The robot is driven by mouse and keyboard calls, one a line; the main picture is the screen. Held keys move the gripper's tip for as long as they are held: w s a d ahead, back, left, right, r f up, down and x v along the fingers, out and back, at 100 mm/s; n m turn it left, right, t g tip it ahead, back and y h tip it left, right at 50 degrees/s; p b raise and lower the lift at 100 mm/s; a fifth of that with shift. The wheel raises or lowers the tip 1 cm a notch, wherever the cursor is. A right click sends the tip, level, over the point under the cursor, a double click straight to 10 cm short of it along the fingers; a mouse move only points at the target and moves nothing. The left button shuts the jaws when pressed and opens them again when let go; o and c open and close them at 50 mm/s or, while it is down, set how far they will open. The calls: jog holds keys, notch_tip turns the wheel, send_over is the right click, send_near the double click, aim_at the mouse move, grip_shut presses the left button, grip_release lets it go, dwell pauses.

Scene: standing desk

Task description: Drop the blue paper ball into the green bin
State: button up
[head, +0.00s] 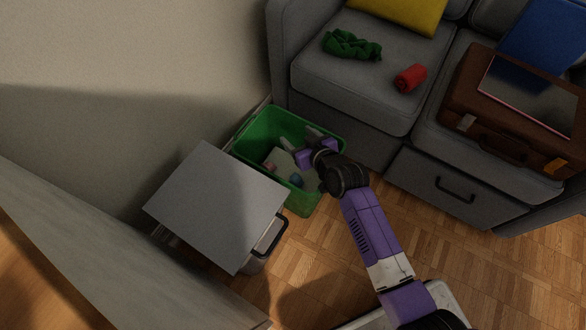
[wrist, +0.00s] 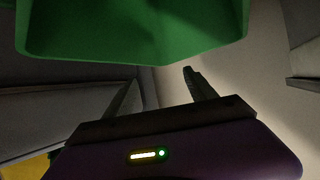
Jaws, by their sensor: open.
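The green bin (head: 316,206) stands on the floor between the sofa and the white-topped cabinet. A small blue ball (head: 296,180) lies inside it, on pale contents near the front. My gripper (head: 299,139) is over the far right part of the bin, its two fingers apart and nothing visible between them. The blue ball is apart from the fingers, nearer the front of the bin. In the wrist view the green bin (wrist: 130,30) fills the top, and the open fingers of my gripper (wrist: 160,80) point toward the wall; no ball shows there.
A pinkish scrap (head: 270,167) also lies in the bin. The cabinet (head: 220,200) is close on the bin's left. The grey sofa (head: 350,85) behind holds a green cloth (head: 352,45), a red roll (head: 410,78) and a brown suitcase (head: 480,100).

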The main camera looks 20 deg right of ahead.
jog(key=p+v, duration=0.3)
jog(key=v, duration=0.4)
jog(key=shift+s, duration=0.2)
jog(key=shift+r, duration=0.1)
